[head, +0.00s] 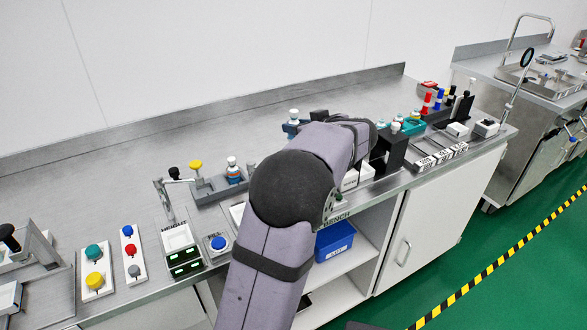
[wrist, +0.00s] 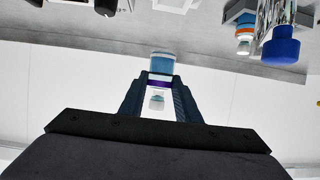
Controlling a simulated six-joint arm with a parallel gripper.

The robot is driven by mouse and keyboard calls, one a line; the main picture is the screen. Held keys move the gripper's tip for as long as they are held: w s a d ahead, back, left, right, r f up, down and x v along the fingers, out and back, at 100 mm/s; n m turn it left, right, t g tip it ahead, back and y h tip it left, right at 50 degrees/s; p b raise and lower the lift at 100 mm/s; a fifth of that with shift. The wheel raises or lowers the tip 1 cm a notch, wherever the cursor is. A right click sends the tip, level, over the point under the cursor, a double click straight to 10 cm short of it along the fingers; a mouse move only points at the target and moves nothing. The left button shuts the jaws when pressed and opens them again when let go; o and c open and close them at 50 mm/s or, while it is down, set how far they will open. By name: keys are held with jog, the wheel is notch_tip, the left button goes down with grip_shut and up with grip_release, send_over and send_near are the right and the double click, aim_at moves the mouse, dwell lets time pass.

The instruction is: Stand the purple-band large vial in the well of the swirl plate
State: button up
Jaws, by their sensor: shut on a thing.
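The purple-band large vial (wrist: 161,64) is between the fingers of my gripper (wrist: 160,95) in the wrist view. It has blue contents, a purple band and a pale cap. My gripper is shut on it.
Button panels (head: 97,268) stand further left. Racks and red and blue-capped items (head: 438,102) crowd the right. The bench's back strip (head: 150,150) is clear.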

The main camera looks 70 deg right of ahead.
jog(key=shift+w+r, duration=0.1)
jog(key=shift+f+b, duration=1.05)
jog(key=shift+f, duration=3.95)
jog(key=shift+f, duration=0.1)
jog(key=o, duration=1)
jog(key=shift+o, duration=0.2)
jog(key=shift+v, duration=3.9)
jog(key=shift+w, duration=0.1)
